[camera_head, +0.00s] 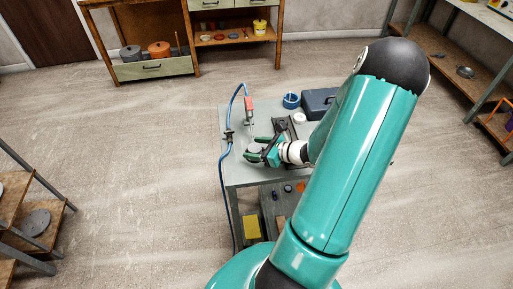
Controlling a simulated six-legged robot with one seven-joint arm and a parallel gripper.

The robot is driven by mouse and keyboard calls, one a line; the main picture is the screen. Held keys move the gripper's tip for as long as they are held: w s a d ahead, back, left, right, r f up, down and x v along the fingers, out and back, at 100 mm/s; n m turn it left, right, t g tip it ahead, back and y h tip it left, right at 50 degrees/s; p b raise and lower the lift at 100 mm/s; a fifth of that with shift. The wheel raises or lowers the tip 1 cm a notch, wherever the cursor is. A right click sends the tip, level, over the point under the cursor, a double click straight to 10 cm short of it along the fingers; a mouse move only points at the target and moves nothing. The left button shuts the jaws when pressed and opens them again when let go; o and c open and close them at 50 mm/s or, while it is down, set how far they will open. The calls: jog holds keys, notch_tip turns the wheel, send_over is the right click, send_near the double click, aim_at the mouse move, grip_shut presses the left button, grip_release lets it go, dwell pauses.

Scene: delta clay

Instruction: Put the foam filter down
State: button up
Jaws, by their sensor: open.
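My gripper (256,149) is over the left part of a small grey-green table (238,174), with its green fingers apart. A small pale grey round piece (254,147) shows between or just under the fingers. It may be the foam filter, but it is too small to tell. I cannot tell whether the fingers touch it, or whether it rests on the tabletop. My teal arm covers the right part of the table.
On the table are a blue ring-shaped container (291,100), a dark blue case (319,103), a white round item (299,118) and a red-headed tool (249,104) with a blue hose. A yellow box (251,227) is below. Open floor surrounds the table; shelves stand farther out.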

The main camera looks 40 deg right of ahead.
jog(key=v, duration=1.2)
jog(key=shift+r, duration=0.25)
jog(key=w+a+r+n+g+y, duration=0.1)
jog(key=w+a+r+n+g, duration=0.1)
jog(key=a+r+n+g, duration=0.45)
jog(key=w+a+r+n+g+y, duration=0.1)
jog(key=w+a+r+n+g, duration=0.15)
jog(key=a+n, duration=0.85)
jog(key=s+a+r+n+h, duration=0.2)
jog(key=a+r+n+h, duration=0.1)
jog(key=a+r+n, duration=0.3)
jog(key=s+a+r+n+t+h, duration=0.1)
jog(key=s+a+r+n+h, duration=0.1)
jog(key=a+r+n, duration=0.5)
jog(key=shift+n+t+h, duration=0.3)
jog(key=shift+n+h, duration=0.3)
jog(key=shift+n, duration=0.35)
jog(key=shift+s, duration=0.1)
